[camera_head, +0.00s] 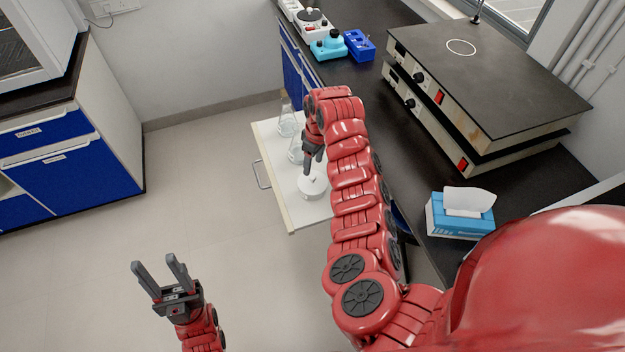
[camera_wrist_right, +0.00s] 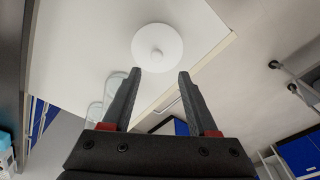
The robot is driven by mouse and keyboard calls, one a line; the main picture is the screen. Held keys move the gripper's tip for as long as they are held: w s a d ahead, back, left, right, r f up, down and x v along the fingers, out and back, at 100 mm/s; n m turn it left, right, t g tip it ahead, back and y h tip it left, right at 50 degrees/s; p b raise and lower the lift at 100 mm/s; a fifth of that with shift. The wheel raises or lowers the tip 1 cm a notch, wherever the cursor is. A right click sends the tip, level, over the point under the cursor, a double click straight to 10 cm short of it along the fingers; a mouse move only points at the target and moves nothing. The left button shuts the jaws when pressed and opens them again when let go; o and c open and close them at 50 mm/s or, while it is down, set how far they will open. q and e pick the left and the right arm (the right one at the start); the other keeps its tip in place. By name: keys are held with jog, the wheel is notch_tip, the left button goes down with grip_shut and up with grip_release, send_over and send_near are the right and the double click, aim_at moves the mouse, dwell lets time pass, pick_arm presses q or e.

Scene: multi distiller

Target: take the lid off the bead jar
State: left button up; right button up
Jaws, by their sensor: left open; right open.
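The bead jar (camera_head: 313,188) stands near the front of a pale pull-out shelf (camera_head: 298,222), with its white lid on top. In the right wrist view the round white lid (camera_wrist_right: 147,40) with its small central knob (camera_wrist_right: 156,54) is seen from above. My right gripper (camera_head: 308,163) is open above the jar; in its wrist view the fingertips (camera_wrist_right: 156,74) point toward the lid, with the knob between their lines and nothing held. My left gripper (camera_head: 160,264) is open and empty over the floor, far from the shelf. The jar's contents cannot be seen.
Glass flasks (camera_head: 288,122) stand behind the jar on the shelf, one close to my right gripper. The dark bench (camera_head: 440,150) to the right holds hot plates (camera_head: 480,75) and a tissue box (camera_head: 460,214). The floor at left is clear.

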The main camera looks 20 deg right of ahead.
aim_at(312, 177)
jog(key=shift+w+f, duration=0.15)
jog(key=shift+f, duration=0.75)
jog(key=shift+f+p, duration=0.45)
jog(key=shift+p, duration=0.2)
notch_tip(312, 177, down, 3)
jog(key=shift+w+d+r+p, duration=0.1)
jog(key=shift+w+p, duration=0.05)
jog(key=shift+p, duration=0.3)
jog(key=shift+w+f, duration=0.1)
jog(key=shift+f, duration=0.65)
grip_shut()
